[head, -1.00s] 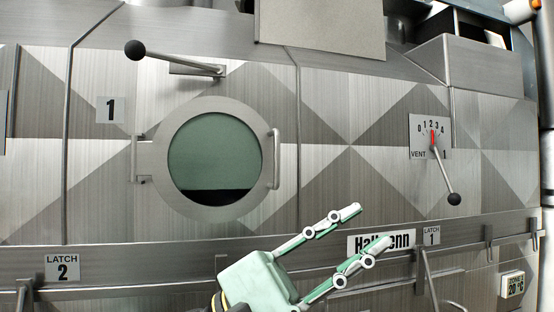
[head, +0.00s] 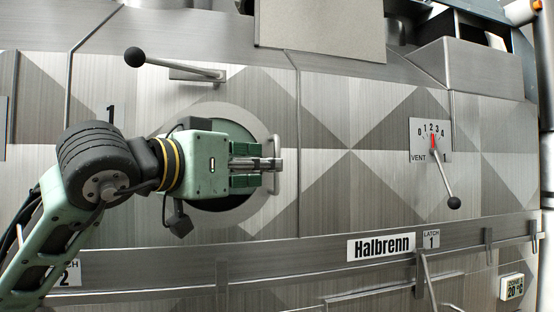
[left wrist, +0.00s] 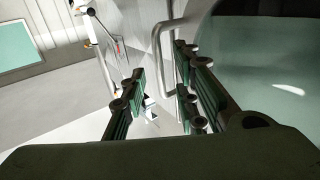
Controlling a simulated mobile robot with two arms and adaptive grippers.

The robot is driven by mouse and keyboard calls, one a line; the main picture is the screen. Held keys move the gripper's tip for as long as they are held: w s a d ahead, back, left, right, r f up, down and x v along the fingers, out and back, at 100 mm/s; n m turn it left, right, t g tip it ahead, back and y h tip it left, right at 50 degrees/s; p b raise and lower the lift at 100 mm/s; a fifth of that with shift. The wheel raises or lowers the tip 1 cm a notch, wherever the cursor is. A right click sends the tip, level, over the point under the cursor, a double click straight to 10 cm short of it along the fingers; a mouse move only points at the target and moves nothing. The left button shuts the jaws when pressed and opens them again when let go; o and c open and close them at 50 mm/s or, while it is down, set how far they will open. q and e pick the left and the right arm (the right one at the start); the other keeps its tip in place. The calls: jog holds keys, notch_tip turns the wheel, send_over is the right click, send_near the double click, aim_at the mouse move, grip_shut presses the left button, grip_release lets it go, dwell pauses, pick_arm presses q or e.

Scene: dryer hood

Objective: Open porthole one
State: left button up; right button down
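Porthole one is a round window with a brushed steel ring (head: 250,122), closed against the panel, with dark green glass. Its "1" label is half hidden behind my arm. A vertical bar handle (head: 277,144) is on its right side. My left gripper (head: 268,164) covers much of the porthole, its fingertips at the handle. In the left wrist view, the fingers (left wrist: 165,100) stand apart, and the handle (left wrist: 157,62) shows between them, close to the right-hand finger; contact cannot be told. My right gripper is not in view.
A lever with a black ball (head: 134,57) sticks out above the porthole. A vent dial (head: 431,140) with a hanging lever is at the right. A ledge with the Halbrenn plate (head: 381,247) runs below. The panel between porthole and dial is clear.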

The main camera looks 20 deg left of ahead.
aim_at(277, 190)
pick_arm(q)
jog(key=shift+p+x, duration=0.8)
jog(key=shift+x, duration=1.6)
jog(key=shift+c, duration=0.3)
grip_shut()
